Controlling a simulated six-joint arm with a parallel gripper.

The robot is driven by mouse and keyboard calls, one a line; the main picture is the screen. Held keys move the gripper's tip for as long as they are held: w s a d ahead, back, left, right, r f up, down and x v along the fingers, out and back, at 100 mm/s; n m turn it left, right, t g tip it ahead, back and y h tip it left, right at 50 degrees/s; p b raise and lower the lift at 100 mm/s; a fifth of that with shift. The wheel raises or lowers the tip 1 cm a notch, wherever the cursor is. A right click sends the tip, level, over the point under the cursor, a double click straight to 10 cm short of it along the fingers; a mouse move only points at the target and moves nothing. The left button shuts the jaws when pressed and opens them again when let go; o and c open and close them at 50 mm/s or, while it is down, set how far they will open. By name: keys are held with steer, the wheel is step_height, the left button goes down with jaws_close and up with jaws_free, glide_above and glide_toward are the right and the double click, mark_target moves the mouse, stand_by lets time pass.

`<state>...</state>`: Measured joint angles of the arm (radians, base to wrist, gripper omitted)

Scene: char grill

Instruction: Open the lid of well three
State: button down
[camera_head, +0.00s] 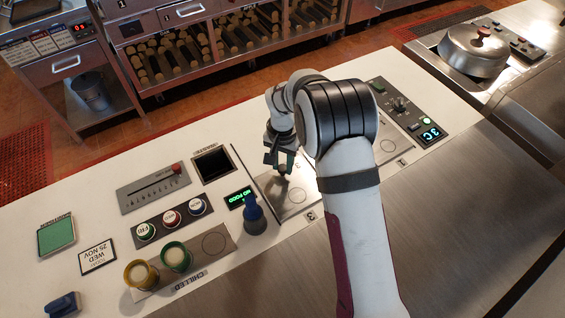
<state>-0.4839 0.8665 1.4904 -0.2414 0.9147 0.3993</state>
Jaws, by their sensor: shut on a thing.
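The lid of well three (278,202) is a flat steel panel set in the white counter, with a black "3" mark at its front edge. It looks flat and shut, though my arm hides its right side. My gripper (280,166) reaches down at the far part of this lid. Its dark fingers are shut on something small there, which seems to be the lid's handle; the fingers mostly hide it.
Yellow (141,274) and green (176,257) ringed cups stand further left. A control panel (404,108) lies to the right. A domed steel cover (474,50) sits at the far right.

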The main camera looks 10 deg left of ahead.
stand_by(0.5)
steer(key=w+a, duration=0.6)
steer(key=shift+w+a, duration=0.2)
steer(key=c, duration=0.6)
jaws_free()
steer(key=shift+r, duration=0.1)
step_height(320, 180, up, 16)
steer(key=shift+f, duration=0.15)
